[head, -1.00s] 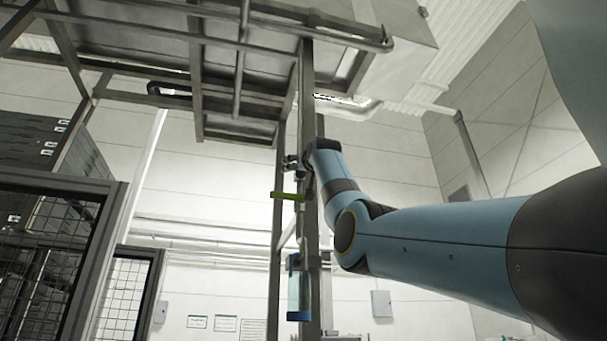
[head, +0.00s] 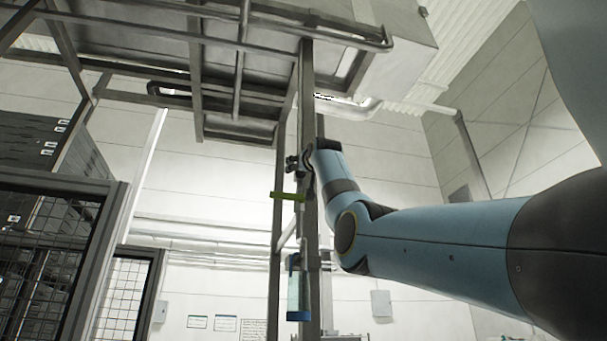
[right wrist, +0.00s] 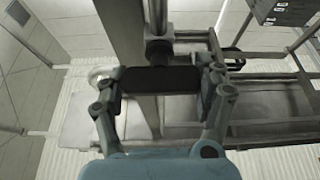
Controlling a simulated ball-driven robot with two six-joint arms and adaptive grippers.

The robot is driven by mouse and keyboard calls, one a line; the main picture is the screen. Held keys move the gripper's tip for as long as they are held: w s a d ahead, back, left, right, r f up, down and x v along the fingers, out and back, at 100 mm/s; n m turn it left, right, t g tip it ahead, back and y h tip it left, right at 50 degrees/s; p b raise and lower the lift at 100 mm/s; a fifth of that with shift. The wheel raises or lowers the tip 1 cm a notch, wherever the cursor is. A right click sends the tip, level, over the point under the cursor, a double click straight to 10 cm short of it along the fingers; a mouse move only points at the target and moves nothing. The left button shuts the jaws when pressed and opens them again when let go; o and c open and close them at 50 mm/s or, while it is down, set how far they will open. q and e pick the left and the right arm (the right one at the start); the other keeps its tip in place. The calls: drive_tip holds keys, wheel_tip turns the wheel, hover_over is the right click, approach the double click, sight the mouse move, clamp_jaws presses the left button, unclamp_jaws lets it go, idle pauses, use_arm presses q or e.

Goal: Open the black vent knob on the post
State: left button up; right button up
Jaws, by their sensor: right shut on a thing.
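The grey post (head: 306,105) rises in the middle of the head view. My right gripper (head: 293,163) is at the post, small and dark in that view. In the right wrist view its two fingers (right wrist: 161,80) are closed on the sides of the black vent knob (right wrist: 160,79). The knob shows there as a dark band between the fingertips, below a dark round fitting. In the head view I cannot tell the knob apart from the gripper. How far the knob is turned cannot be told. My left gripper is out of view.
A yellow-green handle (head: 288,197) sticks out of the post just below my right gripper. Lower down, a clear cylinder with blue ends (head: 299,290) hangs on the post. A steel frame with pipes (head: 240,70) is overhead. A mesh guard (head: 45,255) stands left.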

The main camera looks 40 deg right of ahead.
drive_tip(key=n+y+p, duration=0.1)
drive_tip(key=n, duration=0.1)
drive_tip(key=n+y+p, duration=0.1)
drive_tip(key=n, duration=0.2)
drive_tip(key=shift+r+t+y, duration=0.15)
drive_tip(key=shift+t+y, duration=0.15)
drive_tip(key=shift+t, duration=0.1)
drive_tip(key=n+y+p, duration=0.2)
drive_tip(key=n+p, duration=0.1)
drive_tip(key=n, duration=0.2)
drive_tip(key=shift+r+p, duration=0.1)
drive_tip(key=shift+p, duration=0.2)
drive_tip(key=n+y+p, duration=0.1)
drive_tip(key=n+y, duration=0.1)
drive_tip(key=n, duration=0.1)
drive_tip(key=shift+n, duration=0.4)
drive_tip(key=n+g+y, duration=0.1)
drive_tip(key=n, duration=0.3)
drive_tip(key=shift+f+p, duration=0.2)
drive_tip(key=shift+p, duration=0.15)
drive_tip(key=shift+f+n+g+y, duration=0.1)
drive_tip(key=shift+n+g+y, duration=0.3)
drive_tip(key=shift+n, duration=0.65)
drive_tip(key=shift+n+g+y, duration=0.2)
drive_tip(key=shift+n+g, duration=0.3)
drive_tip(key=shift+n, duration=0.55)
drive_tip(key=o, duration=1.2)
drive_tip(key=shift+w, duration=0.1)
drive_tip(key=shift+c, duration=0.2)
